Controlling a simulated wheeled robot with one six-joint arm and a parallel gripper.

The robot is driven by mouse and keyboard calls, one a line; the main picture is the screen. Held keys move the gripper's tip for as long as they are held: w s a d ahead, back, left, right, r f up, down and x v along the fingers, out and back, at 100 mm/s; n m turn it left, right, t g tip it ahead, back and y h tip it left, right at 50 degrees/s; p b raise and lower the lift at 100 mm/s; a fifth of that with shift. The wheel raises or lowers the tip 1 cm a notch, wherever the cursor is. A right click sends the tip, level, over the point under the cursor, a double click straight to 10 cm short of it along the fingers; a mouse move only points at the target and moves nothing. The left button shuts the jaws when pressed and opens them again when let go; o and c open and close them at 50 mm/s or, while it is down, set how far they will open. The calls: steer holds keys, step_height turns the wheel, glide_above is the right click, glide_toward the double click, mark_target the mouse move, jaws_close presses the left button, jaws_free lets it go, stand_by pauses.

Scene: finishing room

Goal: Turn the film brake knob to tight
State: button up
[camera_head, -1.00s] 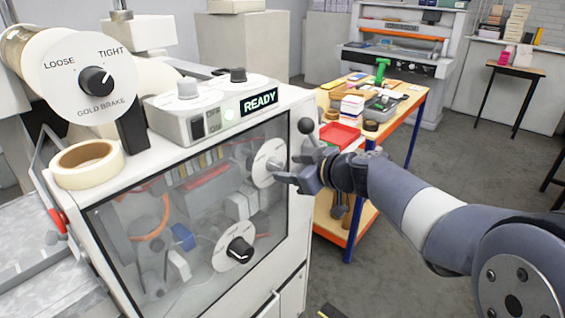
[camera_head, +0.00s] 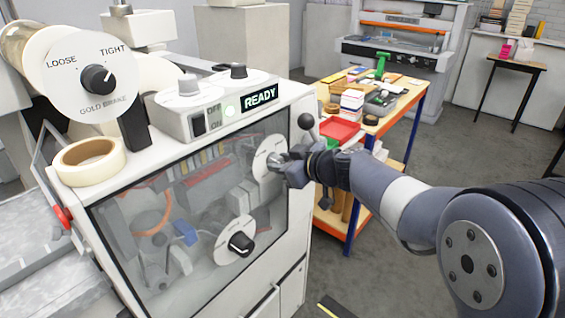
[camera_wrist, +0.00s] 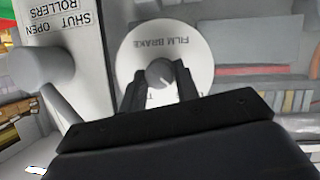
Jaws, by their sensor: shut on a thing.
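The film brake dial is a white disc (camera_wrist: 200,50) lettered FILM BRAKE, upside down in the wrist view, with a round grey knob (camera_wrist: 160,73) at its middle. In the head view the film brake disc (camera_head: 262,160) sits at the upper right of the machine's clear front. My gripper (camera_head: 281,163) is at the knob, its fingers on either side of it and shut on it. In the wrist view my gripper (camera_wrist: 160,82) hides the lower part of the disc, so the LOOSE and TIGHT marks cannot be read.
A gold brake dial (camera_head: 97,78) stands at upper left, and another white dial with a black knob (camera_head: 240,243) is lower on the front. A ball-ended lever (camera_head: 305,122) is close to my gripper. A READY display (camera_head: 259,97) is lit. A cluttered cart (camera_head: 372,125) stands behind.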

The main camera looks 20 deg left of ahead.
steer(key=c, duration=0.3)
steer(key=shift+c, duration=0.2)
steer(key=shift+m+b, duration=0.3)
steer(key=shift+b, duration=0.05)
steer(key=m+g+y+b, duration=0.1)
steer(key=m+b, duration=0.1)
steer(key=m+g+y+b, duration=0.1)
steer(key=m+g+b, duration=0.1)
steer(key=m, duration=0.1)
steer(key=m+g+y+b, duration=0.1)
steer(key=m+g+b, duration=0.1)
steer(key=m, duration=0.1)
steer(key=shift+w+d+f, duration=0.15)
steer(key=shift+w, duration=0.25)
steer(key=m+g+y+b, duration=0.1)
steer(key=m, duration=0.3)
steer(key=shift+y, duration=0.4)
steer(key=shift+g, duration=0.3)
